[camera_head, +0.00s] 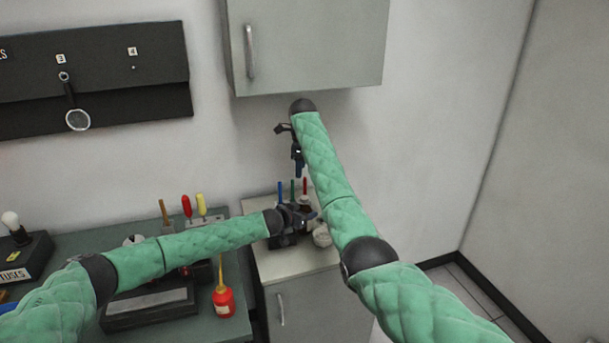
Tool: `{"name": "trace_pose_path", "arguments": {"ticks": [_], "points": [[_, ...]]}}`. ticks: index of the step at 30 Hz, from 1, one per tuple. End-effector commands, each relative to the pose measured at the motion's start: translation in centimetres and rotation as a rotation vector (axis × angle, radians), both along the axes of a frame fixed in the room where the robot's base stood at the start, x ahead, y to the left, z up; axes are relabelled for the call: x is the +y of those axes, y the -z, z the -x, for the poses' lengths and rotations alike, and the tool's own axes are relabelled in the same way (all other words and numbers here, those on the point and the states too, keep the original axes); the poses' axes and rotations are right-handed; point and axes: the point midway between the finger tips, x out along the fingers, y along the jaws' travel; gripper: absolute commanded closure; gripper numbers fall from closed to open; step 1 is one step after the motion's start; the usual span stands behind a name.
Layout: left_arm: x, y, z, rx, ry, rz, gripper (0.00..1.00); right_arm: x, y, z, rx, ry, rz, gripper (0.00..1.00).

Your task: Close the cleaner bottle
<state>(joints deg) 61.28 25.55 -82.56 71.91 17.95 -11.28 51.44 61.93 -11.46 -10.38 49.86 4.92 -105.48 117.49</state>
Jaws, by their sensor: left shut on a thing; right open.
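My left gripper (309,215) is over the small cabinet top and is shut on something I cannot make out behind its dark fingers. A white rounded thing (322,236) shows just below and right of its fingers; I cannot tell whether it is the cleaner bottle. My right gripper (298,170) is open, pointing down above the cabinet top, higher than the left one and below the wall cupboard. No bottle cap can be made out. A red bottle with a thin spout (223,300) stands on the green bench, apart from both grippers.
Blue, green and red pens or tools (281,188) stand upright close behind my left gripper. The wall cupboard (305,45) hangs above my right arm. The bench holds screwdrivers (187,207) and a dark device (150,305). The cabinet top (275,265) is bare at its front.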

Motion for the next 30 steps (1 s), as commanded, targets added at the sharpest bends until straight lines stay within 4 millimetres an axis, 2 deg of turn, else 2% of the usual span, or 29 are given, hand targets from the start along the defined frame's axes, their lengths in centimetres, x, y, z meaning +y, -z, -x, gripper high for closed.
{"name": "trace_pose_path", "arguments": {"ticks": [13, 30], "points": [[0.0, 0.0, 0.0, 0.0, 0.0, 0.0, 1.0, 0.6, -1.4, -0.3, -0.063, -0.75, 0.067, 0.55], [0.0, 0.0, 0.0, 0.0, 0.0, 0.0, 1.0, 0.5, -0.5, 0.6, -0.096, -1.695, 0.14, 0.55]]}}
